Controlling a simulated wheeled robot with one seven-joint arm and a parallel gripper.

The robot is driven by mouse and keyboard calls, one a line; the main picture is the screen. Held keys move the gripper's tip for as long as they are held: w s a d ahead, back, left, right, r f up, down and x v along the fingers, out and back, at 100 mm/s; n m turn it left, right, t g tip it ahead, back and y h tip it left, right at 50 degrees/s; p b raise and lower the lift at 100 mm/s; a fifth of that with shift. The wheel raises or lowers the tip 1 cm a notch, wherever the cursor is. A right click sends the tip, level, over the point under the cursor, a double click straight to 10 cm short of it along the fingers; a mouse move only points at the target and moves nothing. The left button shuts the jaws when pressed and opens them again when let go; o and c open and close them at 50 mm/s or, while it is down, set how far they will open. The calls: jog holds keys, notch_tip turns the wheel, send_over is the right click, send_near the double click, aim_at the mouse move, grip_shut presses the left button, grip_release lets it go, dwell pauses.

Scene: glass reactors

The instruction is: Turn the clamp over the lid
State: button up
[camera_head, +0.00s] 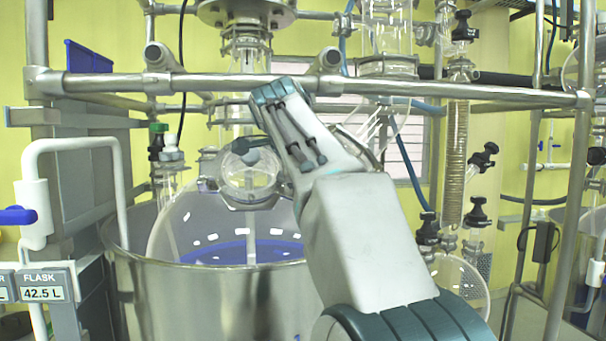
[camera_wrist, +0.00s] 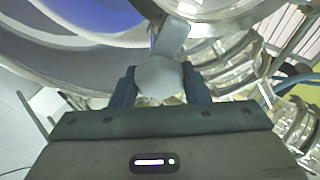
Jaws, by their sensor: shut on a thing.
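The round glass lid (camera_head: 250,178) sits in a flanged neck on the large glass flask (camera_head: 190,220), left of my arm in the head view. In the wrist view a pale clamp (camera_wrist: 172,40) with a rounded, wider end reaches up to the glass rim (camera_wrist: 225,8). My gripper (camera_wrist: 160,84) is shut on that rounded end, with one dark finger on each side.
The flask sits in a steel vessel (camera_head: 215,300) and shows blue inside. A horizontal steel rail (camera_head: 190,84) crosses behind my arm. Glass columns (camera_head: 385,40) and black-knobbed valves (camera_head: 478,212) stand to the right. A white pipe (camera_head: 75,145) is at the left.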

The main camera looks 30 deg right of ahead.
dwell(0.5)
jog(key=o, duration=1)
jog(key=shift+c, duration=0.2)
jog(key=v, duration=1.4)
jog(key=shift+p, duration=0.4)
